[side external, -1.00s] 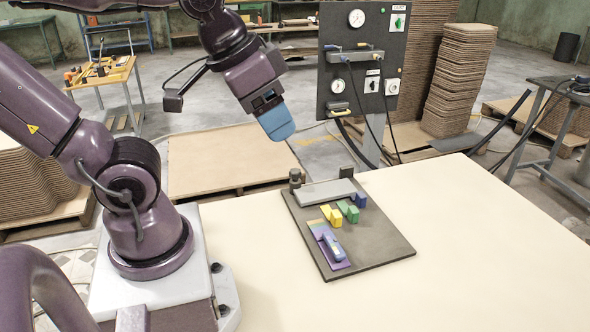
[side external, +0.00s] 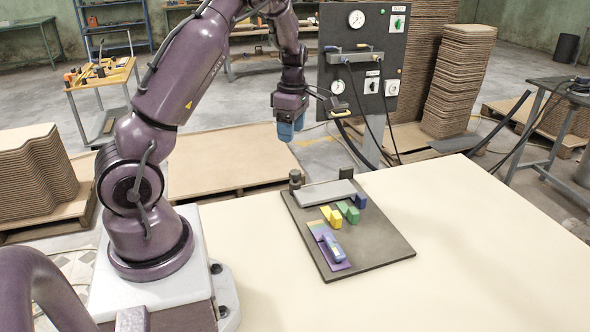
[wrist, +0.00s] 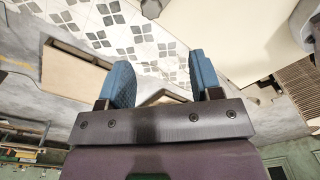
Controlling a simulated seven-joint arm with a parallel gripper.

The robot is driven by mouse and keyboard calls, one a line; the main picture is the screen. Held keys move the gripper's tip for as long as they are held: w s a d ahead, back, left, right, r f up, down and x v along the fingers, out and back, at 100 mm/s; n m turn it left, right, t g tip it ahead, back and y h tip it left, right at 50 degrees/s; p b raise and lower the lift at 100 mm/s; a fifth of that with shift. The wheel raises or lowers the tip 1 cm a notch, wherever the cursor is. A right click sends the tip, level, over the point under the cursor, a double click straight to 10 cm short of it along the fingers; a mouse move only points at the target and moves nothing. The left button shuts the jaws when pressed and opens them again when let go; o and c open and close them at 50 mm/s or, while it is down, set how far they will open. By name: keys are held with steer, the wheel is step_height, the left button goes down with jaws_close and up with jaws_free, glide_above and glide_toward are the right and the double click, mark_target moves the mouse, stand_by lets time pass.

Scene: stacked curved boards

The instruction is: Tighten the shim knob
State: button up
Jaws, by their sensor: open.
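A dark board (side external: 375,248) lies on the cream table and bears a grey bar (side external: 325,193). A dark round knob-like piece (side external: 295,180) stands at the bar's left end, and a dark block (side external: 346,173) stands behind its right end. Yellow (side external: 331,217), green (side external: 348,212) and blue (side external: 361,201) blocks sit in front of the bar. A purple plate with a blue piece (side external: 333,244) lies nearest. I cannot tell for certain which part is the shim knob. My gripper (side external: 290,130), with blue fingers, is open and empty, high above and behind the board. Its spread fingers show in the wrist view (wrist: 163,80).
A gauge panel (side external: 365,65) with hoses stands behind the table, close to the right of my gripper. Stacks of curved boards (side external: 460,80) stand behind it. The cream table (side external: 480,240) is clear around the dark board.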

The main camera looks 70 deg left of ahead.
mark_target(295, 171)
steer(key=f+n, duration=0.1)
steer(key=f, duration=0.3)
steer(key=f+n, duration=0.1)
steer(key=f, duration=0.3)
steer(key=w+f+n, duration=0.1)
steer(key=f, duration=0.3)
steer(key=shift+f, duration=0.1)
steer(key=c, duration=0.9)
